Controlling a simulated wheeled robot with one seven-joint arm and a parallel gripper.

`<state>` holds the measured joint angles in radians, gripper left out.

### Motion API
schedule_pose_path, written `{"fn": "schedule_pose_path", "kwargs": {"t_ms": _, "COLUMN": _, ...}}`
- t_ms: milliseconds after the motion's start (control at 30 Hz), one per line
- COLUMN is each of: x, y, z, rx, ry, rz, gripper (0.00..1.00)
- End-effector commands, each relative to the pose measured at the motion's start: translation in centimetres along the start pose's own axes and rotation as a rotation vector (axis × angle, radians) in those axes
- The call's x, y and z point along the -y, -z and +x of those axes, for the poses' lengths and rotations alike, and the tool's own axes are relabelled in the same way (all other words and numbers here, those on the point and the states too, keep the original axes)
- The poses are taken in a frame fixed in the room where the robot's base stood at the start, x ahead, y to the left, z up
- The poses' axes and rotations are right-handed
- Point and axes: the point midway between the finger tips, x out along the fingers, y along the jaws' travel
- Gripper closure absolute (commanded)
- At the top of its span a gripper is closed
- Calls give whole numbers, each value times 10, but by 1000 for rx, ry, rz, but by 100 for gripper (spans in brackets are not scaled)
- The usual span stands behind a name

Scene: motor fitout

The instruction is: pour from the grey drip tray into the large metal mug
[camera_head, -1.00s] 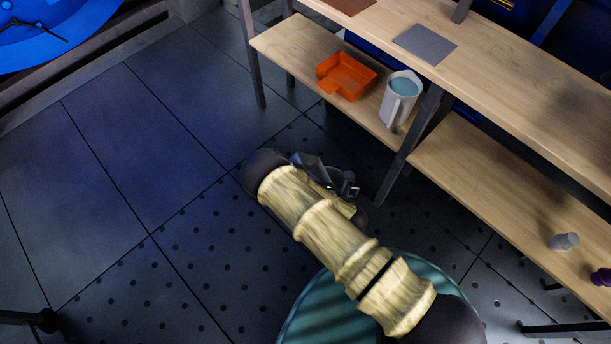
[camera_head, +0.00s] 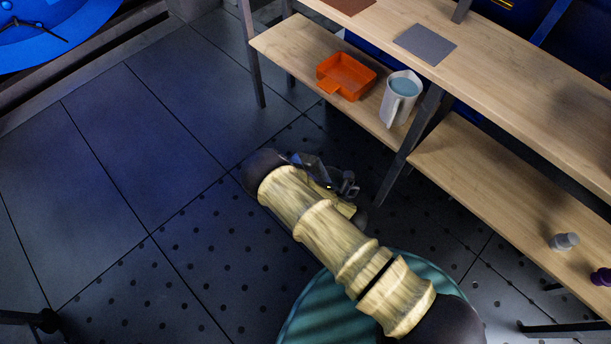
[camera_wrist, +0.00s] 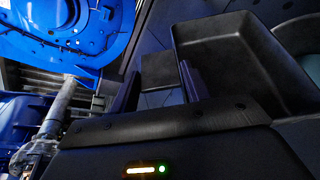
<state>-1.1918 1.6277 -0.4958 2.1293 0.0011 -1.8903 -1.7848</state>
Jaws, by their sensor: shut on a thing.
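The grey drip tray (camera_wrist: 235,60) is in my gripper (camera_wrist: 160,88), seen in the wrist view. Its short handle (camera_wrist: 160,70) sits between the two fingers and the tray body is beyond them, at upper right. The part of its inside that shows is dark, and I cannot tell what it holds. The large metal mug (camera_head: 388,107) is pale grey with a handle on its near side. It stands upright on the lower shelf and has light blue liquid inside. In the head view my gripper (camera_head: 325,175) is mostly hidden by my arm, low in front of the shelf and apart from the mug.
An orange handled tray (camera_head: 345,77) stands left of the mug on the lower wooden shelf (camera_head: 288,45). The upper shelf overhangs behind the mug, and a dark table leg (camera_head: 410,145) stands just right of it. Small grey (camera_head: 564,242) and purple (camera_head: 602,277) items lie far right. The floor at left is clear.

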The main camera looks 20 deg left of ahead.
Motion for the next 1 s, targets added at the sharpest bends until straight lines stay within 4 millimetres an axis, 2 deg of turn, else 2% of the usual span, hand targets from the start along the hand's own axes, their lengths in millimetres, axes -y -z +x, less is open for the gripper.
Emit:
{"fn": "schedule_pose_path", "kwargs": {"t_ms": 233, "x": -1, "y": 1, "z": 1, "rx": 0, "ry": 2, "rz": -9, "gripper": 99}}
{"fn": "schedule_pose_path", "kwargs": {"t_ms": 500, "x": -2, "y": 22, "z": 9, "rx": -2, "ry": 61, "rz": -158, "gripper": 99}}
{"fn": "schedule_pose_path", "kwargs": {"t_ms": 867, "x": -2, "y": 25, "z": 10, "rx": 1, "ry": 78, "rz": -194, "gripper": 99}}
{"fn": "schedule_pose_path", "kwargs": {"t_ms": 1000, "x": -4, "y": 34, "z": 14, "rx": -2, "ry": 103, "rz": -265, "gripper": 99}}
